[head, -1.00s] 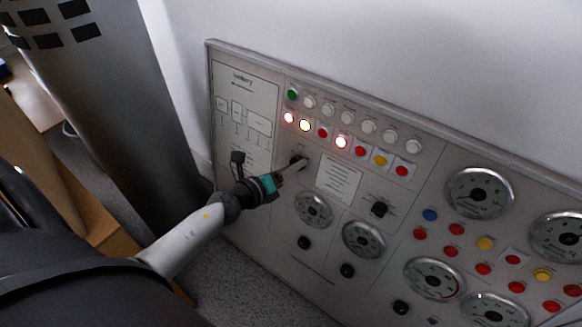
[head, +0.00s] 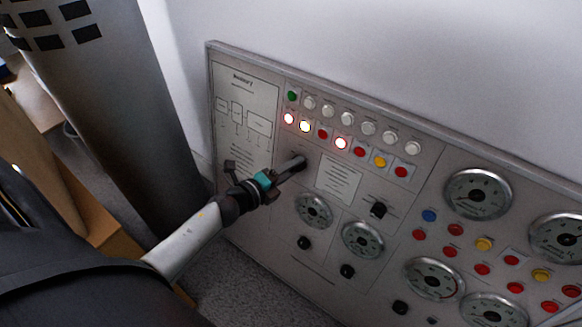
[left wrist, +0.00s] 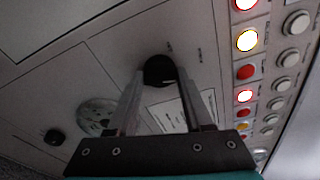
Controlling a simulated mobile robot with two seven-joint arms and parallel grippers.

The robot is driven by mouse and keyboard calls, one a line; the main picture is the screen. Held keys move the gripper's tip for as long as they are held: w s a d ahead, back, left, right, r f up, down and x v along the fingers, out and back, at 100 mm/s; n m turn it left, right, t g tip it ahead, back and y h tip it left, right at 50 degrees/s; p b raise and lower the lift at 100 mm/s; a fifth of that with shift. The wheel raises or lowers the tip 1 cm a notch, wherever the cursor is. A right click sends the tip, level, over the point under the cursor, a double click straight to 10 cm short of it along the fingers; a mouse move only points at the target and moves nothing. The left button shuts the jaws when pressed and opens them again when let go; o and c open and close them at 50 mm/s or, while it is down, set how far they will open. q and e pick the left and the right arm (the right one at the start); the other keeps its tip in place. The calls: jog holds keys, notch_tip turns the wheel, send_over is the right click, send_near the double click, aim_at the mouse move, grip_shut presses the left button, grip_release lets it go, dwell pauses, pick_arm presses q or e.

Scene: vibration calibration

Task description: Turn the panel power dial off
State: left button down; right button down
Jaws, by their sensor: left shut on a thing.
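The panel (head: 325,255) stands against the wall, with rows of lamps, dials and gauges. The black power dial (left wrist: 159,69) is at the fingertips of my left gripper in the left wrist view, one finger on each side of it. My left gripper (head: 295,165) reaches the panel from the left in the head view and is shut on the dial, which the fingers mostly hide there. The dial's exact pointer angle cannot be read. My right gripper is not in view.
Above the dial, two red lamps (head: 288,118) and a pale yellow lamp (head: 305,126) glow. Another black knob (head: 378,209) and round gauges (head: 314,210) sit nearby on the panel. A dark grey column (head: 125,110) stands at the left.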

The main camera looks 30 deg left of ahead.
pick_arm(q)
jog(key=shift+n+t+p, duration=0.6)
jog(key=shift+n+p, duration=0.95)
jog(key=shift+n, duration=4.65)
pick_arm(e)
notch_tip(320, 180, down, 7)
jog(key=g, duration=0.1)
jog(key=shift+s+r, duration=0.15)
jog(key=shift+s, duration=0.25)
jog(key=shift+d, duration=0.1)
pick_arm(q)
jog(key=shift+c, duration=1.6)
grip_release()
jog(key=shift+s, duration=0.1)
